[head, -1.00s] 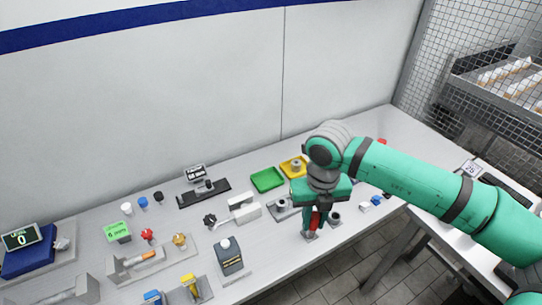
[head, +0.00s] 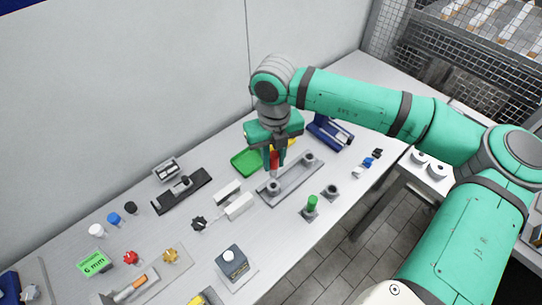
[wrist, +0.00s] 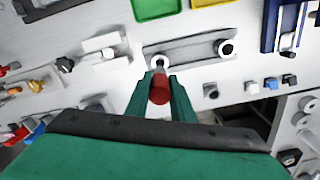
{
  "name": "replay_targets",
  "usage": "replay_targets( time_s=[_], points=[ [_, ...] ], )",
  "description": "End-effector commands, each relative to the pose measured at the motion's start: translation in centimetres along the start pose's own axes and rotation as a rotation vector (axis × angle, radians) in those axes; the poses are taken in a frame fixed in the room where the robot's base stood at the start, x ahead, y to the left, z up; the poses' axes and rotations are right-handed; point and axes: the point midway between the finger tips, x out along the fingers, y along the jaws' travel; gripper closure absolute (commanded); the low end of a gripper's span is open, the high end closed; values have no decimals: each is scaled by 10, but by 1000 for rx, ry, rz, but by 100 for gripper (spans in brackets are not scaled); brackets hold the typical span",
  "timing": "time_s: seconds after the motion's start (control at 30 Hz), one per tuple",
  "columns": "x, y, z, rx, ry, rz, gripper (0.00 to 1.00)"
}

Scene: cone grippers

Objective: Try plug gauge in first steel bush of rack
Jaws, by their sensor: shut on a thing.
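My gripper (head: 275,152) is shut on a plug gauge with a red handle (head: 274,160), held upright with its grey tip down. In the wrist view the red handle (wrist: 160,90) is between the fingers, its tip overlapping the near-left steel bush (wrist: 161,62). In the head view that bush (head: 274,187) is right under the tip; I cannot tell whether the tip has entered it. The long grey rack (head: 292,181) also bears a second bush (head: 309,158) at its far right end.
A dark ring-shaped piece (head: 331,191) stands beside the green piece. A green tray (head: 245,162) is behind my gripper, a blue stand (head: 329,133) right of it. White blocks (head: 234,203) lie left of the rack. Small blue pieces (head: 368,162) are near the right edge.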

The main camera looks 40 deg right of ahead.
Motion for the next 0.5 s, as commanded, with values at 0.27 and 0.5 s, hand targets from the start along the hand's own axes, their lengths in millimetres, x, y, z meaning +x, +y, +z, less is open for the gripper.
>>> replay_targets(
  time_s=[0.27,0.5],
  points=[
    [3,0,0,0,2,-1,97],
    [17,1,1,-3,2,0,97]
  ],
)
